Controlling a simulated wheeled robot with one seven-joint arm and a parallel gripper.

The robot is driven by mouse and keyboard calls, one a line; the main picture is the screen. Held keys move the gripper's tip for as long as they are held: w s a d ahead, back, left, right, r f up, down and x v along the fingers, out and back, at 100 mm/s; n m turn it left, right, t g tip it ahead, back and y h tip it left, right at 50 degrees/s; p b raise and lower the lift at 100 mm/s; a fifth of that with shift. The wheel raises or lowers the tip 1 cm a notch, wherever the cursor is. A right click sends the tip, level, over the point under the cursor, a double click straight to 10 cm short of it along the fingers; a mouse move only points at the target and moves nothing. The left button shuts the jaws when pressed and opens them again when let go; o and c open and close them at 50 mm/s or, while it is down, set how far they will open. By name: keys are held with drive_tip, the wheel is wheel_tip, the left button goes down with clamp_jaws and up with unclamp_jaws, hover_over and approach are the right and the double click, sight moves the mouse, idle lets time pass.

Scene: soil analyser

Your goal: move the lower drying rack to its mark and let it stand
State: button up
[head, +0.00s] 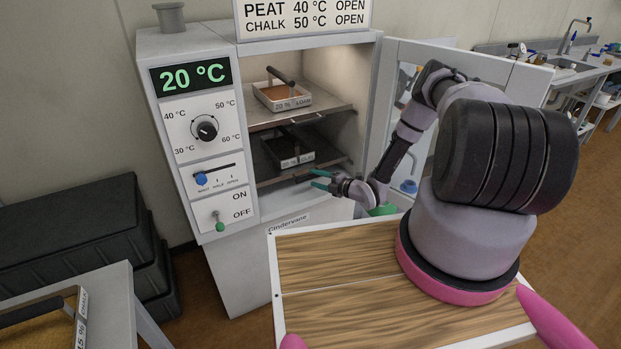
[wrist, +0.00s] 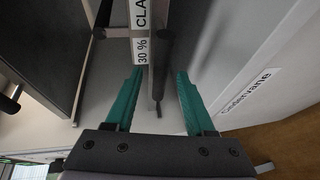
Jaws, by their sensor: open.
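The lower drying rack (head: 333,166) is a grey shelf inside the open cabinet. It bears a dark tray (head: 284,152) labelled 30 % CLAY; the tray's label also shows in the wrist view (wrist: 140,42). My gripper (head: 320,180), with teal fingers, is open at the front of the lower rack. In the wrist view my gripper (wrist: 157,92) has a dark bar (wrist: 161,55) beside the label, in line with the gap between the fingers. I cannot tell whether either finger touches it. I cannot make out the rack's mark.
The upper rack (head: 306,118) holds a 20 % LOAM tray (head: 283,96). The cabinet door (head: 500,78) stands open, close to my arm. The display (head: 190,76) reads 20 °C. A wooden-topped surface (head: 335,310) and a table (head: 108,290) are in front.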

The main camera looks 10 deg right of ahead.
drive_tip(key=v, duration=0.7)
drive_tip(key=shift+s, duration=0.1)
drive_tip(key=shift+s, duration=0.15)
